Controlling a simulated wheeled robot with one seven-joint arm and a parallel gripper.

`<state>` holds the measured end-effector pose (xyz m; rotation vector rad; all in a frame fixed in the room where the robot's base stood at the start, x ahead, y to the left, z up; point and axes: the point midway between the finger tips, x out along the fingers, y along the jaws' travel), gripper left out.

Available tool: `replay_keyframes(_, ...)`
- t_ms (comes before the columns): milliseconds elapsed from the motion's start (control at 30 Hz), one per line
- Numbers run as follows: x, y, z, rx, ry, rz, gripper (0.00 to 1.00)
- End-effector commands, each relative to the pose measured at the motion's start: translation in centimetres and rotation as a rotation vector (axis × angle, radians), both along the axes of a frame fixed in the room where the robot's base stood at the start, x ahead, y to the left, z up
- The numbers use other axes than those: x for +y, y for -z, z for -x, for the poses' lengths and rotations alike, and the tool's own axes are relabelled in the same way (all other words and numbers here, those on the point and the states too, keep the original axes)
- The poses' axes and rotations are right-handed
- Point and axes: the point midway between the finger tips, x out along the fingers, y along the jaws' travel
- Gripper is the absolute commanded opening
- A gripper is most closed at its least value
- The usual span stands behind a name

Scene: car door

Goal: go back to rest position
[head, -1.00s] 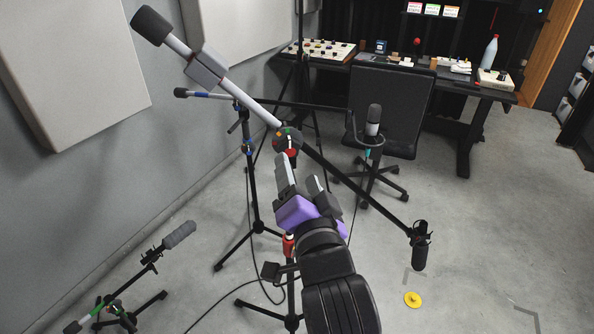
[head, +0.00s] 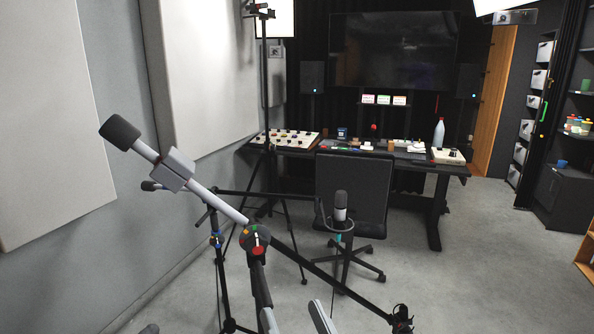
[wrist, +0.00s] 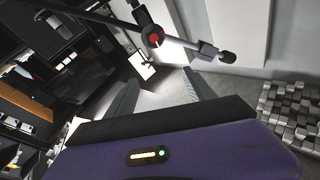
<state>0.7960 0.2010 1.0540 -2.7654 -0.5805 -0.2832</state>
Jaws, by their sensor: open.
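My gripper (head: 296,316) shows only as two grey fingertips at the bottom edge of the head view. In the wrist view my gripper (wrist: 160,77) is open, with nothing between its fingers. A microphone stand has a grey boom (head: 215,196) with a dark end (head: 120,133) and a round joint (head: 255,240) with a red knob. The boom runs tilted, up to the left. In the wrist view the joint (wrist: 152,36) lies beyond the fingertips, apart from them. My wrist and most of my arm are out of the head view.
A large-diaphragm microphone (head: 340,208) stands before a black chair (head: 352,180). A desk (head: 437,170) with a mixer (head: 286,139) is behind. Another microphone (head: 402,318) hangs low. Floor (head: 490,260) at right is clear. Wall panels (head: 205,70) are left.

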Motion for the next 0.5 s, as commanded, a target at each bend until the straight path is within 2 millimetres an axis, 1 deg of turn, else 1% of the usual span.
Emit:
replay_keyframes(33, -1.4, 1.5, 1.3, -0.001, 0.015, 0.037, 0.62)
replay_keyframes(200, -5.6, 4.9, 6.0, -0.017, 0.064, 0.147, 0.62)
replay_keyframes(367, -9.3, 7.5, 10.7, 0.000, 0.113, 0.230, 0.62)
replay_keyframes(500, -12.2, 9.3, 15.0, 0.038, 0.160, 0.288, 0.62)
